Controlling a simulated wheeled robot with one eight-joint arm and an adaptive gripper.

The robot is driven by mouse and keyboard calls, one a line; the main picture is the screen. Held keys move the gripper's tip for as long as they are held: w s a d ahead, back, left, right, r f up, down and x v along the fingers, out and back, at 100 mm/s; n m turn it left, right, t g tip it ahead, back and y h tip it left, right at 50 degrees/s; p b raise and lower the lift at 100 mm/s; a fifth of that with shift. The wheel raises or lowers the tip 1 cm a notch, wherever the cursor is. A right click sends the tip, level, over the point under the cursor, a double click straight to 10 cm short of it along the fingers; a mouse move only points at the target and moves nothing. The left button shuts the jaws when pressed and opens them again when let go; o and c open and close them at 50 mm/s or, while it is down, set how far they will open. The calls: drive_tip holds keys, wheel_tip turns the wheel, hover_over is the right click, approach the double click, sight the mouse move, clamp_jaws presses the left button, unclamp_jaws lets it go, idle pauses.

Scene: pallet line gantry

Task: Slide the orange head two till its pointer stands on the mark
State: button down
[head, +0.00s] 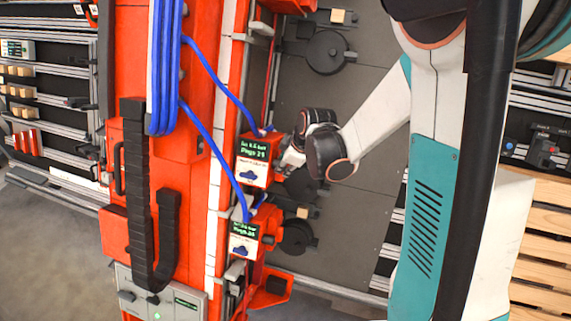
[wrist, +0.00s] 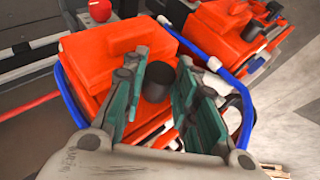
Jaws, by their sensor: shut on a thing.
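An orange head (head: 257,172) with a green-lettered display sits on the orange gantry beam; it fills the middle of the wrist view (wrist: 95,62). A second orange head (head: 249,247) sits lower down the beam and shows at upper right in the wrist view (wrist: 232,32). The head numbers are too small to read. My gripper (head: 288,160) is at the right side of the upper head. In the wrist view its teal-padded fingers (wrist: 163,80) are closed around a black knob (wrist: 157,82) on that head. The pointer and its mark cannot be made out.
Blue hoses (head: 208,133) run from the gantry to both heads. A white strip (head: 219,165) runs along the beam. A black cable chain (head: 137,190) hangs on the gantry's left. Black round fixtures (head: 326,52) stand on the grey panel behind. Pale wooden slats (head: 540,240) are at right.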

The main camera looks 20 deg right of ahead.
drive_tip(key=w+d+r+p, duration=0.2)
drive_tip(key=w+r, duration=0.1)
drive_tip(key=r, duration=0.5)
drive_tip(key=w+d+r+p, duration=0.2)
drive_tip(key=w+d+r, duration=0.1)
drive_tip(key=r, duration=0.5)
drive_tip(key=shift+w+p, duration=0.35)
drive_tip(key=shift+w, duration=0.1)
drive_tip(key=c, duration=1.5)
unclamp_jaws()
drive_tip(key=shift+c, duration=0.2)
drive_tip(key=v, duration=1.2)
drive_tip(key=shift+s+f, duration=0.1)
